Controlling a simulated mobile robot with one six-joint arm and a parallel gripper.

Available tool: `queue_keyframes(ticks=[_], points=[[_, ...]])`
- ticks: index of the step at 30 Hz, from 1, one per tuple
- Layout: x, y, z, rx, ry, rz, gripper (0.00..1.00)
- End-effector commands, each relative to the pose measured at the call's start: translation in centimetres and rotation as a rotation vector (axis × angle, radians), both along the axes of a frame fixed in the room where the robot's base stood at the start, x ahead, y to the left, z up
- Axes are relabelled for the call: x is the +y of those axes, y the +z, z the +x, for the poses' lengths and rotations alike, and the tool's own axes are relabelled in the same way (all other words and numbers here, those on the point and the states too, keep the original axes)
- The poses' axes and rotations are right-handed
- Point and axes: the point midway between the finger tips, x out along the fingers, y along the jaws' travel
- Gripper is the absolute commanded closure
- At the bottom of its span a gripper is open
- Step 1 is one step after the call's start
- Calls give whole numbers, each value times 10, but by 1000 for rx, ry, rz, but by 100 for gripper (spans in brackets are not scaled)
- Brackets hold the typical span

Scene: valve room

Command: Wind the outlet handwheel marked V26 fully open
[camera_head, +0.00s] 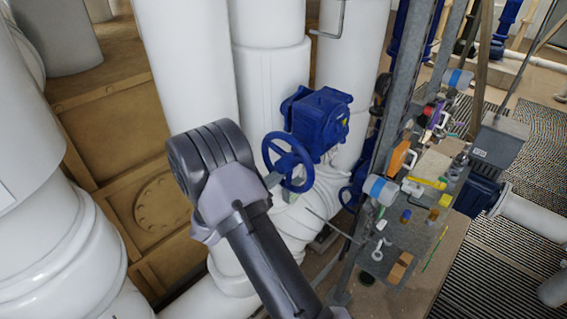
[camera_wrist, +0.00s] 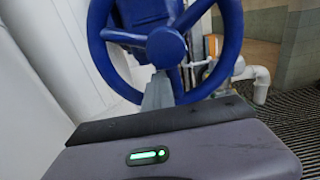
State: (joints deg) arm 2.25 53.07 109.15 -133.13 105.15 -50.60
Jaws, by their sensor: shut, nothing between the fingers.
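A blue spoked handwheel (camera_head: 288,160) is mounted on a blue valve gearbox (camera_head: 318,122) in front of white pipes. No V26 mark can be read. The wheel (camera_wrist: 166,47) fills the top of the wrist view, with hub, spokes and lower rim showing. My gripper (camera_head: 274,180) is at the wheel's lower left in the head view. In the wrist view, the shut gripper fingers (camera_wrist: 158,90) point up at the wheel, just below the hub and overlapping the rim's opening. Nothing shows between them. I cannot tell whether they touch the wheel.
A second blue handwheel (camera_head: 351,196) is partly hidden lower right, behind a metal rack post. The rack shelf (camera_head: 378,285) holds several tools and small parts close to the right. Large white pipes (camera_head: 185,65) stand close behind and to the left. Grated floor (camera_head: 480,275) lies at right.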

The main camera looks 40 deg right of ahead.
Motion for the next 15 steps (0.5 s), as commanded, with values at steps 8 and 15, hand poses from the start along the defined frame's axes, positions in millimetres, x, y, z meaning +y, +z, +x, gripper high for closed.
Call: queue_keyframes(ticks=[8, 15], points=[[-1, -4, -8, 2, -5, 1, 100], [-3, -3, -19, 3, -7, 2, 100]])
